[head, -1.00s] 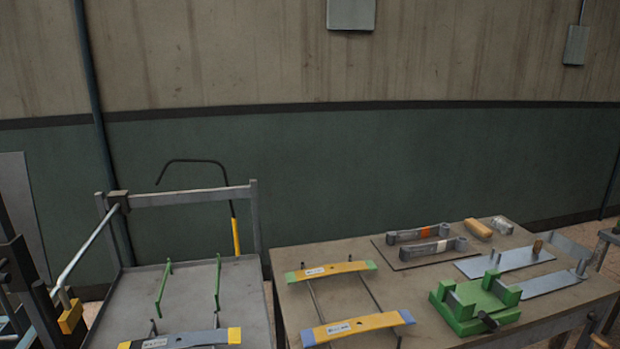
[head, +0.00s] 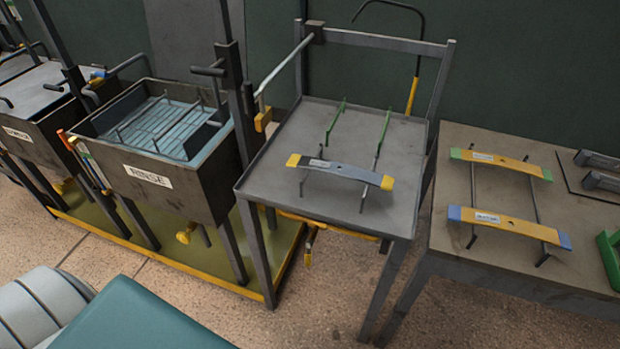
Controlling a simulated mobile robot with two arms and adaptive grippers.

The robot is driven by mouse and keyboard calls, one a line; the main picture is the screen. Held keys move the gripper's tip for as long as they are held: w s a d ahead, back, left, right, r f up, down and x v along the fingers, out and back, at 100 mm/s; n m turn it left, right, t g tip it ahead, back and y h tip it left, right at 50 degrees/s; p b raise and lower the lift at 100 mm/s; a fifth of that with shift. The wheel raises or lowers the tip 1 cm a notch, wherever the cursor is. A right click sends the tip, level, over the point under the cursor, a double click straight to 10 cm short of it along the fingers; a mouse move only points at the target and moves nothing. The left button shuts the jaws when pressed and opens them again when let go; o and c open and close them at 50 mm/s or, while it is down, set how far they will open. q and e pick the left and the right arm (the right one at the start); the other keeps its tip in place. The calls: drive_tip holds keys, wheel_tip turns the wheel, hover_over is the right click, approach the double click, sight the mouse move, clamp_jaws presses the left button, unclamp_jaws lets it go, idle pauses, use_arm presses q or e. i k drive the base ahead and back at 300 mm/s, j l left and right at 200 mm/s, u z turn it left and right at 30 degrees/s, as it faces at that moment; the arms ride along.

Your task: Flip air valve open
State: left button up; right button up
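No part is plainly marked as the air valve, so I cannot tell which one it is. A yellow handle (head: 263,120) hangs at the lower end of a grey pipe (head: 283,67) on the left side of the metal tray stand (head: 270,150). A yellow-handled fitting (head: 309,246) hangs under the stand's front edge. A yellow valve knob (head: 186,233) sits under the tank labelled RINSE (head: 190,190). At this size I cannot read open or closed positions. Neither of my grippers is in view.
A yellow-and-grey bar piece (head: 340,172) and green-ended rods lie on the tray stand. A black hooked tube with a yellow grip (head: 413,92) rises behind it. The table at right (head: 450,240) holds two yellow bar pieces. Bare floor (head: 325,290) shows in front of the stand.

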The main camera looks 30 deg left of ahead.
sight(308, 256)
drive_tip(key=k+j+u, duration=0.1)
drive_tip(key=u, duration=0.65)
